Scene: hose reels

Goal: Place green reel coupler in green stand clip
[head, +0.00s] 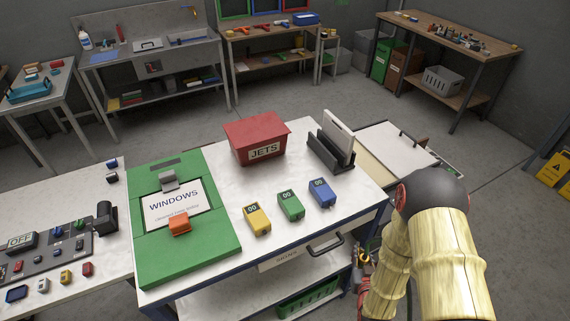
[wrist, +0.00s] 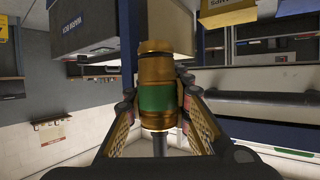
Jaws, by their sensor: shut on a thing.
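In the wrist view, the green reel coupler (wrist: 157,97) is a brass-coloured cylinder with a green band around its middle. My gripper (wrist: 158,104) is shut on it, with one finger on each side. The coupler stands roughly upright in the picture, and a dark stem or hose shows below it. In the head view, my gripper and the coupler are out of sight; only my arm shows at the right. I cannot make out the green stand clip in either view.
In the wrist view, a grey box (wrist: 95,30) and a blue post are close behind the coupler. A white drawer unit (wrist: 265,75) is at the right. In the head view, a white-topped bench (head: 215,175) holds a red JETS bin (head: 255,138). Open floor (head: 330,95) lies beyond.

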